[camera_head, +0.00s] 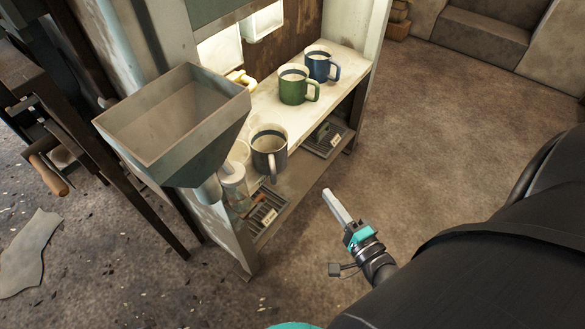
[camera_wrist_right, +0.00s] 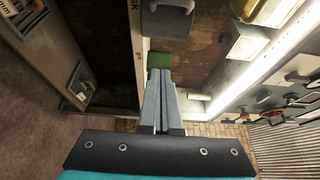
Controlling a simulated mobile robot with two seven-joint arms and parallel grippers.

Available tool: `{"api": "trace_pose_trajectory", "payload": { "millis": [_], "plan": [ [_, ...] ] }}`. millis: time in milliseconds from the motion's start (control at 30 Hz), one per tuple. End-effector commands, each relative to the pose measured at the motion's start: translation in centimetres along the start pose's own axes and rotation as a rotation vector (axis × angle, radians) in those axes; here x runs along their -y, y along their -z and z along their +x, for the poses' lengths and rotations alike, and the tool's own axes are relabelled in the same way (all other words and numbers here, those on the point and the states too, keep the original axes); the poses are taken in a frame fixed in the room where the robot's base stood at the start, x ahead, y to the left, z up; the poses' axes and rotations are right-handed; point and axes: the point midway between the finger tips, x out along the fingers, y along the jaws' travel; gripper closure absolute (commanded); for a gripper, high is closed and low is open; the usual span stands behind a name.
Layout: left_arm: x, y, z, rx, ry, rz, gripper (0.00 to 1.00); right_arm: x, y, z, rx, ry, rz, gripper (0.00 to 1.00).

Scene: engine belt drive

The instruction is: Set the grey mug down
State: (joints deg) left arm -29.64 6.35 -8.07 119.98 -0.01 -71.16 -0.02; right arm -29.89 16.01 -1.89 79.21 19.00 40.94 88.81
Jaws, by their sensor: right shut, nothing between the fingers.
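The grey mug (camera_head: 268,152) stands upright on the pale worktop (camera_head: 345,66), close to its front edge, with its handle towards the front. My right gripper (camera_head: 329,195) is in front of the worktop, to the right of the mug and apart from it. Its fingers (camera_wrist_right: 159,74) are pressed together with nothing between them. A grey, handled shape, likely the mug, shows at the top of the right wrist view (camera_wrist_right: 166,22). My left gripper is not in view.
A green mug (camera_head: 292,87) and a blue mug (camera_head: 318,65) stand farther back on the worktop. A large metal hopper (camera_head: 172,120) rises left of the grey mug. A clear jar (camera_head: 233,186) stands below it. The floor at right is open.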

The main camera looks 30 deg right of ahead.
Motion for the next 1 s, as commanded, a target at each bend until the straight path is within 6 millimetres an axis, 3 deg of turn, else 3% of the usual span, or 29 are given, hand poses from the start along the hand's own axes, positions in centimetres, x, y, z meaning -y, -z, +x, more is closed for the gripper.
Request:
{"api": "trace_pose_trajectory", "payload": {
  "millis": [600,700,1000],
  "plan": [
    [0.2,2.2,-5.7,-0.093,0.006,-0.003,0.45,-0.1,-0.1,9.9,0.0,0.002,-0.003,1.0],
    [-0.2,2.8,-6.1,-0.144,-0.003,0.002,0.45,-0.3,-1.8,11.3,0.0,0.002,0.001,1.0],
    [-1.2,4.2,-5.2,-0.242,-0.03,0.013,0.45,-0.1,-2.8,12.2,0.001,-0.001,-0.004,1.0]
  ]
}}
